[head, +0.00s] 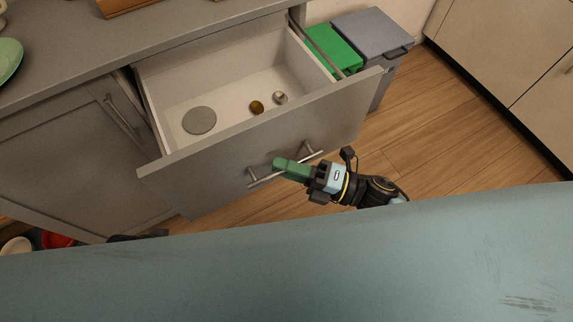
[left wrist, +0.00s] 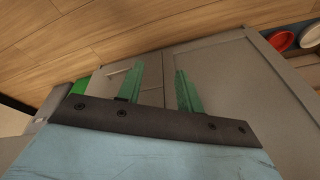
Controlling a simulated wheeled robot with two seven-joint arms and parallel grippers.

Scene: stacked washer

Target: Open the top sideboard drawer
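The top sideboard drawer (head: 255,140) is pulled far out in the head view, its white inside showing. Its bar handle (head: 262,180) is on the grey front panel. My right gripper (head: 284,166) is at the middle of this handle, its green fingers close together over the bar and hiding part of it. It looks shut on the handle. My left gripper (left wrist: 159,68) shows in the left wrist view with its two green fingers apart and nothing between them. It faces grey cabinet fronts.
The drawer holds a grey disc (head: 199,120) and two small round items (head: 257,107). A green bin (head: 333,47) and a grey bin (head: 372,32) stand right of the sideboard. A closed cabinet door (head: 75,150) is at left. Wood floor (head: 455,130) is clear at right.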

